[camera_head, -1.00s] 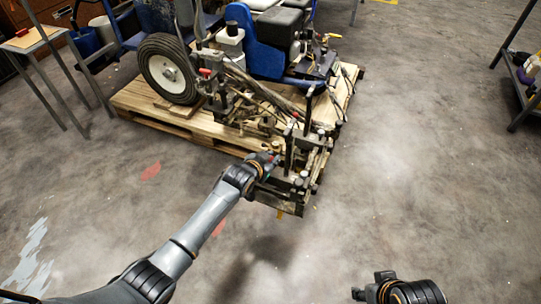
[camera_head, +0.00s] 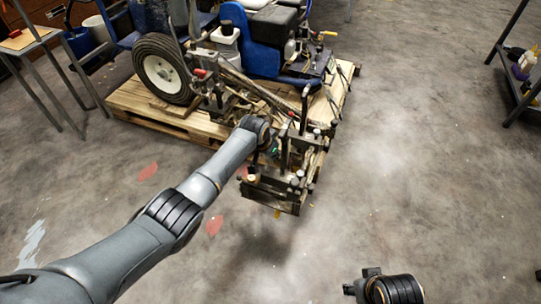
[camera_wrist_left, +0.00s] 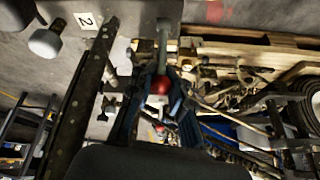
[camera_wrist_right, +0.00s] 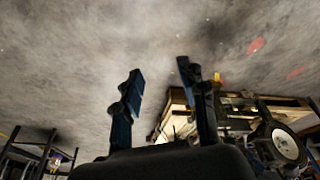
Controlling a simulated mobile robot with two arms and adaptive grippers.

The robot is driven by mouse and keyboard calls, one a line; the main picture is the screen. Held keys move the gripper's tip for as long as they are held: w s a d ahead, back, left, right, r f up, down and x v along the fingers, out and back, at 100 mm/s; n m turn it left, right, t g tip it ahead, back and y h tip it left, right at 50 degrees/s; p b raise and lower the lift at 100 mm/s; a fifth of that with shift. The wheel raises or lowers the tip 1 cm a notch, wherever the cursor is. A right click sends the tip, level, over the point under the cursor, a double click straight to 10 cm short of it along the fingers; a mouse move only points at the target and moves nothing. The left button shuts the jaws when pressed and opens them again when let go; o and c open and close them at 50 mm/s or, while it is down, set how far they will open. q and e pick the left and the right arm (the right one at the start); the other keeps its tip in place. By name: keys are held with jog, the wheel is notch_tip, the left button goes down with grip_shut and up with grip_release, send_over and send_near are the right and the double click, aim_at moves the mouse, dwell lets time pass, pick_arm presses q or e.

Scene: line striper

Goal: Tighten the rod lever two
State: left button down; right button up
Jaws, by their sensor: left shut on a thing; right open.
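The line striper's metal front frame (camera_head: 285,185) overhangs the near side of the pallet. My left gripper (camera_head: 270,147) is at this frame, mostly hidden by its own wrist in the head view. In the left wrist view, my left gripper (camera_wrist_left: 160,98) is shut around a lever with a red ball knob (camera_wrist_left: 160,85). A white tag marked 2 (camera_wrist_left: 86,20) is on the frame beside it. My right gripper (camera_head: 362,287) is low, away from the machine. In the right wrist view, the right gripper (camera_wrist_right: 160,75) is open and empty.
The blue striper body (camera_head: 262,60) and its wheel (camera_head: 165,68) stand on a wooden pallet (camera_head: 135,98). A small table (camera_head: 28,38) is at the left and a shelf (camera_head: 515,85) at the right. The concrete floor (camera_head: 420,170) between is clear.

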pick_arm(q)
jog(key=shift+w+f+g+b, duration=0.1)
jog(key=shift+w+g+b, duration=0.15)
jog(key=shift+g+b, duration=0.25)
jog(key=shift+w+y, duration=0.1)
jog(key=shift+y, duration=0.2)
pick_arm(e)
jog(key=shift+w+v, duration=0.2)
jog(key=shift+v, duration=1)
jog(key=shift+w+v, duration=0.15)
jog(key=shift+v, duration=1.05)
jog(key=shift+d+r, duration=0.1)
jog(key=shift+d, duration=0.05)
pick_arm(q)
jog(key=c, duration=1.3)
grip_release()
jog(key=shift+r, duration=0.25)
jog(key=shift+o, duration=0.2)
jog(key=shift+f, duration=0.15)
jog(key=v, duration=1.2)
jog(key=shift+w, duration=0.1)
